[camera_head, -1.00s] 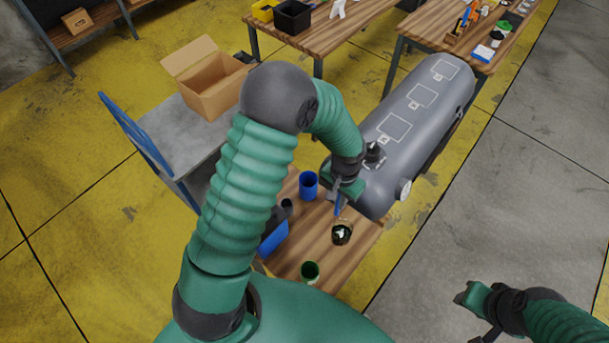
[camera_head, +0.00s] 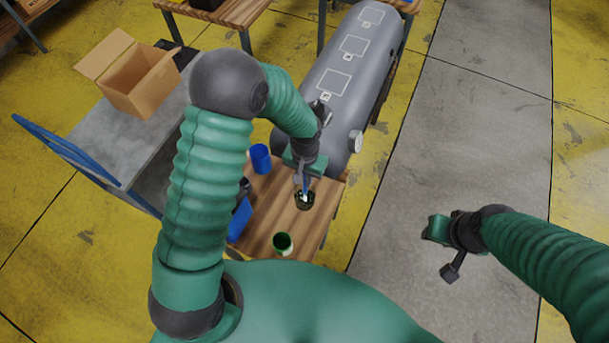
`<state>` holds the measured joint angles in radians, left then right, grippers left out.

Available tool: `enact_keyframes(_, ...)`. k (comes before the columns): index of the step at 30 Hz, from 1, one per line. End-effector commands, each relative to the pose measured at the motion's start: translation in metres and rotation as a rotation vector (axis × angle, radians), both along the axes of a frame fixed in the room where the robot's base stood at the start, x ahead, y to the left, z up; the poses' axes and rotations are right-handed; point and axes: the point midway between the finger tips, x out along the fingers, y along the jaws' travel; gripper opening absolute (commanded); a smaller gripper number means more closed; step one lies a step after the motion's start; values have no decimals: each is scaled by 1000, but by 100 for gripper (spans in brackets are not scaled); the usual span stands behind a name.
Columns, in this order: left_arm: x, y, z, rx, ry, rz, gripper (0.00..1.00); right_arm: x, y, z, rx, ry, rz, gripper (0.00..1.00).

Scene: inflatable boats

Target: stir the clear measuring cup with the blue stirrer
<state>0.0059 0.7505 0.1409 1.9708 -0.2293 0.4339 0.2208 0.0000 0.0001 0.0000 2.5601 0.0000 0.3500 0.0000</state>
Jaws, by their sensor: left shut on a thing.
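The clear measuring cup (camera_head: 304,202) stands on the small wooden table, with dark and greenish contents and something white in it. My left gripper (camera_head: 303,178) is right above the cup, shut on the blue stirrer (camera_head: 306,187), which points down. The stirrer's lower end is at the cup's mouth; I cannot tell how deep it reaches. My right gripper (camera_head: 437,229) is over the grey floor at the right, away from the table; its fingers are too unclear to tell open from shut.
The wooden table (camera_head: 263,212) also holds a blue cup (camera_head: 260,157), a green cup (camera_head: 282,243) and a blue container (camera_head: 239,219). A large grey inflatable tube (camera_head: 350,70) lies just behind. A cardboard box (camera_head: 135,75) sits on a grey cart at the left.

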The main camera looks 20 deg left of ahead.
Motion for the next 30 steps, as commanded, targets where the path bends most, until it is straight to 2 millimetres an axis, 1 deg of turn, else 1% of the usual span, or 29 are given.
enact_keyframes(1,0,0,-9,0,1,0,0,0,0,-7,0,0,0,36)
enact_keyframes(19,0,0,-66,0,0,-1,0,0,0,-48,0,0,0,36)
enact_keyframes(24,0,0,-74,1,0,-1,0,0,0,-54,0,0,0,36)
enact_keyframes(30,0,0,-74,1,0,0,0,0,0,-53,0,0,0,36)
